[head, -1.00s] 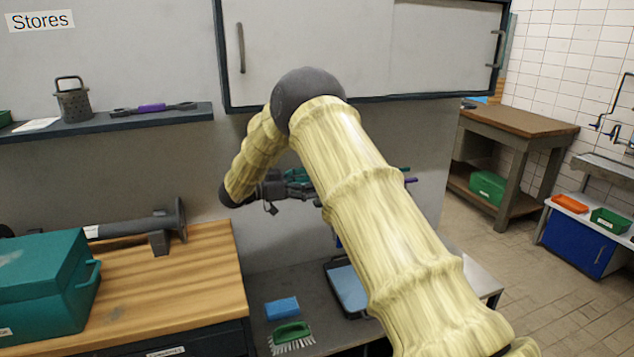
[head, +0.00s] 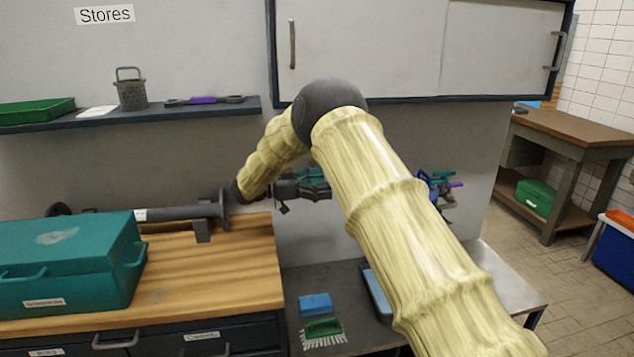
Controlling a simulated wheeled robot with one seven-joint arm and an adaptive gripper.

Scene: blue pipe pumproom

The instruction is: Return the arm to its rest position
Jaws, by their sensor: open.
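My arm reaches up from the lower right, bends at a dark elbow joint, and comes down toward the left. My gripper (head: 318,183) is in front of the grey wall, above the low bench.
A wooden worktop (head: 230,262) with a teal toolbox (head: 75,262) and a dark flanged pipe (head: 180,213) is at left. A shelf (head: 190,112) and a white cabinet (head: 370,45) are on the wall. A blue sponge (head: 315,304) and green brush (head: 323,332) lie on the low bench (head: 290,280).

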